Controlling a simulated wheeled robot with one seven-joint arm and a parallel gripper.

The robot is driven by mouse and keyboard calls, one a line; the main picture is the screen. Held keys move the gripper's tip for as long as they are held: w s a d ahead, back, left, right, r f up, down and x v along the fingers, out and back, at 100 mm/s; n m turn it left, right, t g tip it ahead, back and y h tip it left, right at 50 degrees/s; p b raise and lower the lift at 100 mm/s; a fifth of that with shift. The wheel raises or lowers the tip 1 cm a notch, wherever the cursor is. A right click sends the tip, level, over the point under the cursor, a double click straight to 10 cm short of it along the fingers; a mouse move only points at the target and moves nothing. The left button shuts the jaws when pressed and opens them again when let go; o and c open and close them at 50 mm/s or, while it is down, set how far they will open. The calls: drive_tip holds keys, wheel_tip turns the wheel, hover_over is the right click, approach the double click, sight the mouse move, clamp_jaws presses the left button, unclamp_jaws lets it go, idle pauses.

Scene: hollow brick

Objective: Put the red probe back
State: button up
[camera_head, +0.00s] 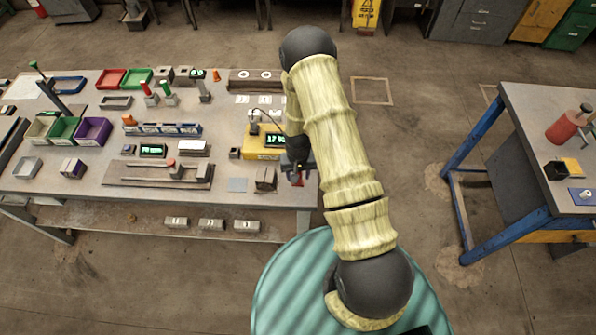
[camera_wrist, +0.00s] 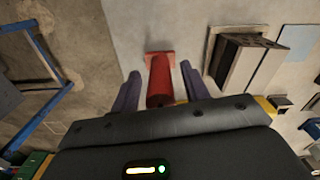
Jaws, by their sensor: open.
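The red probe (camera_wrist: 160,82) is a red cylinder with a wider, square-looking end, seen in the wrist view. My gripper (camera_wrist: 160,68) is open, with one dark finger on each side of the red probe. Small gaps show between the probe and the fingers. In the head view my gripper (camera_head: 297,172) is at the right end of the long workbench (camera_head: 225,200), and the probe is mostly hidden there. A yellow meter (camera_head: 250,152) with a green display stands just left of my gripper. A thin dark cable arches above it.
A grey hollow brick (camera_head: 265,177) sits left of my gripper; it also shows in the wrist view (camera_wrist: 238,62). Bins, stands and small devices crowd the bench further left. A blue-legged table (camera_head: 550,110) stands apart at the right, with open floor between.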

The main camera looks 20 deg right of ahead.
wheel_tip(320, 180, up, 11)
drive_tip(key=b, duration=0.4)
drive_tip(key=shift+r+b, duration=0.15)
drive_tip(key=shift+b, duration=0.15)
drive_tip(key=shift+r, duration=0.5)
drive_tip(key=shift+r, duration=0.3)
drive_tip(key=s+r+n+t, duration=0.1)
drive_tip(key=s+r+t, duration=0.1)
drive_tip(key=s+r, duration=1.2)
wheel_tip(320, 180, up, 2)
drive_tip(key=shift+r+n+t, duration=0.1)
drive_tip(key=shift+n+t, duration=0.2)
drive_tip(key=shift+n, duration=0.1)
